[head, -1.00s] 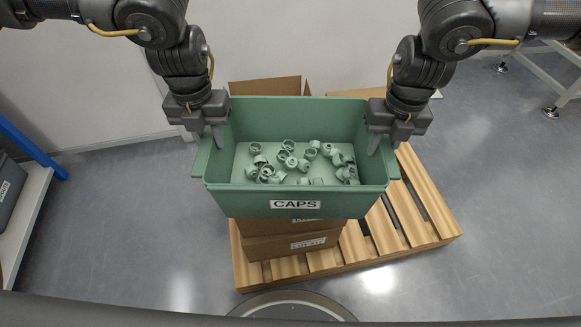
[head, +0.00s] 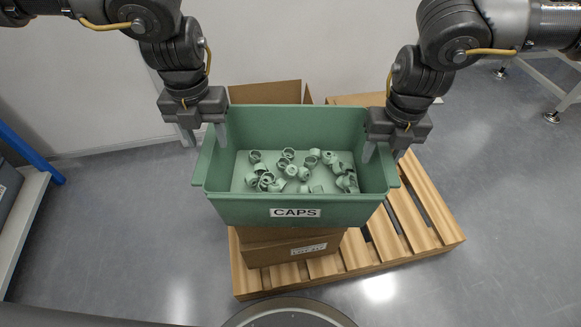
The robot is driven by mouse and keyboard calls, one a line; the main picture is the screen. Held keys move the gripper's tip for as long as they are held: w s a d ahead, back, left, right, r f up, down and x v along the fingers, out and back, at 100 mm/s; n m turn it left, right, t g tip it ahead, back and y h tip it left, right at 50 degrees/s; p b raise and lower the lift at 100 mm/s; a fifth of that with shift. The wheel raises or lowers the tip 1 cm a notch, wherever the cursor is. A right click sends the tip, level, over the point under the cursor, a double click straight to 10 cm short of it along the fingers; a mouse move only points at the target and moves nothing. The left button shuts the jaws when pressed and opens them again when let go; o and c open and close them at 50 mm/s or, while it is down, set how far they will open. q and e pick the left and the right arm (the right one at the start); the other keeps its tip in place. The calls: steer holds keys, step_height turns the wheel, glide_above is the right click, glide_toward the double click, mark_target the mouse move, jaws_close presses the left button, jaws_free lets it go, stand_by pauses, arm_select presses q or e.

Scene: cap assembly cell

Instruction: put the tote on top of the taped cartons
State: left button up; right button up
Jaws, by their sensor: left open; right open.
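The green tote (head: 250,210) with a CAPS label holds several small green caps (head: 300,170). It sits upright and looks level over a stack of brown cartons (head: 270,252). The tote hides most of the stack, and contact beneath it is not directly visible. My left gripper (head: 205,142) is open at the tote's left side wall, one finger inside and one outside. My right gripper (head: 384,154) is open at the right side wall in the same way. Both hold nothing.
The cartons stand on a wooden pallet (head: 410,232), whose right part is bare. More brown cardboard (head: 265,93) shows behind the tote, near the wall. A shelf with a blue post (head: 30,150) stands at the left. A metal frame (head: 553,113) stands at the right. Grey floor is clear around the pallet.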

arm_select(q)
step_height(320, 180, up, 9)
steer(key=shift+r, duration=0.15)
arm_select(e)
step_height(320, 180, up, 12)
steer(key=shift+d, duration=0.3)
stand_by(0.4)
stand_by(0.4)
